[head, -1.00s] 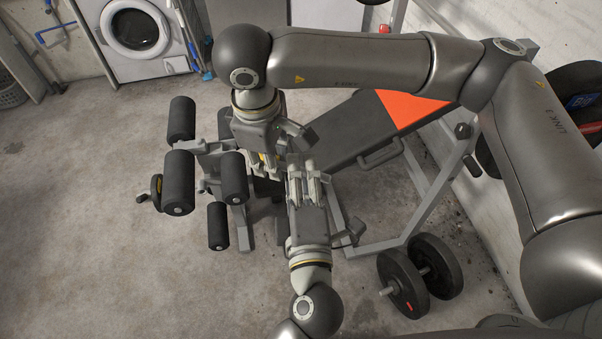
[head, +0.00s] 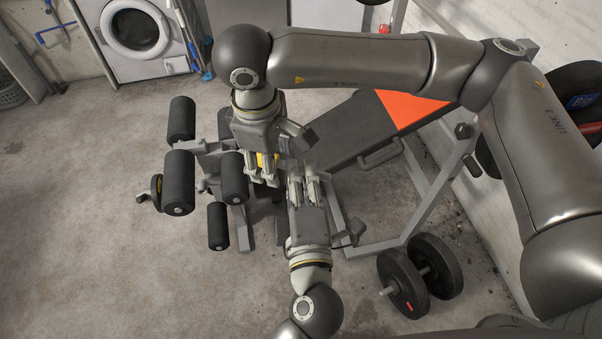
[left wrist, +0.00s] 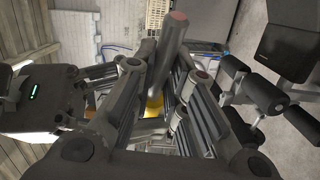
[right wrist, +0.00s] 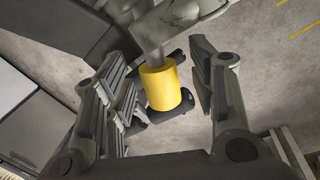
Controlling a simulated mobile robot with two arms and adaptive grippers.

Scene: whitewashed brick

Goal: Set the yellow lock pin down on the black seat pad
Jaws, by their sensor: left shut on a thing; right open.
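My left gripper (head: 302,178) comes up from the bottom of the head view. It is shut on the lock pin, whose grey, red-tipped shaft (left wrist: 174,40) shows between its fingers in the left wrist view. The pin's yellow part (right wrist: 160,86) stands between the spread fingers of my right gripper (right wrist: 165,85) in the right wrist view. My right gripper is open around it; whether they touch I cannot tell. A black pad (left wrist: 290,42), which looks like the seat pad, is at upper right in the left wrist view. In the head view the grippers mostly hide the seat area.
Black foam rollers (head: 177,168) stand left of the grippers. The bench backrest (head: 345,125) with an orange panel slopes up to the right. Weight plates (head: 403,283) stand at lower right. A washing machine (head: 137,30) is at the back. The floor at lower left is clear.

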